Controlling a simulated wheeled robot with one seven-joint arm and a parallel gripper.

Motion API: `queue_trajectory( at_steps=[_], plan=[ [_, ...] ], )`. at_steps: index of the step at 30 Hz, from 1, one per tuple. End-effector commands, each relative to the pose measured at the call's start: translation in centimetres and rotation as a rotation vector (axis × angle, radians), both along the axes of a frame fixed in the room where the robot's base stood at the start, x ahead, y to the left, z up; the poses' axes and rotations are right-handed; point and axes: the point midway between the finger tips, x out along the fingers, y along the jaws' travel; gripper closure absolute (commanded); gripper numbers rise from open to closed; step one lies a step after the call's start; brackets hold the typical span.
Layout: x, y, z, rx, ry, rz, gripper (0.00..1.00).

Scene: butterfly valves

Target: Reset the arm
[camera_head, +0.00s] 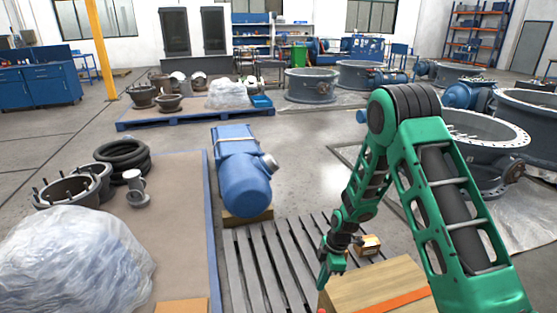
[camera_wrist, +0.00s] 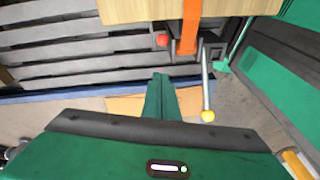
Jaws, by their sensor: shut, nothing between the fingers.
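My gripper (camera_head: 325,275) hangs from my green arm at the lower middle of the head view, pointing down beside a wooden box (camera_head: 375,287). In the wrist view, the green fingers of my gripper (camera_wrist: 160,80) are together with nothing between them. My arm rises from the lower right to a high bend, then slopes down and left to the gripper. In the wrist view, the wooden box (camera_wrist: 145,10) with its orange strap (camera_wrist: 190,25) is ahead. A metal lever (camera_wrist: 205,80) with a yellow ball end and a red knob (camera_wrist: 162,41) are close to the fingers, apart from them.
A grey slatted pallet (camera_head: 262,265) lies under the box area. A blue motor (camera_head: 240,170) stands behind it on the left. A plastic-wrapped bundle (camera_head: 75,262) is at the lower left. Large flanged valve bodies (camera_head: 480,133) stand right. The middle floor (camera_head: 310,155) is clear.

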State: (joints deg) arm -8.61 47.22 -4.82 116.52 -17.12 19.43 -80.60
Motion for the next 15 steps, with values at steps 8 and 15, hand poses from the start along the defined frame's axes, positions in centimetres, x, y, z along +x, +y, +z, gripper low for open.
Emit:
queue_trajectory(
  at_steps=[8,15],
  plan=[
    [-0.4,-5.5,8.0,-0.083,0.01,-0.259,1.0],
    [-2.6,-10.6,14.8,-0.152,0.023,-0.53,1.0]
  ],
)
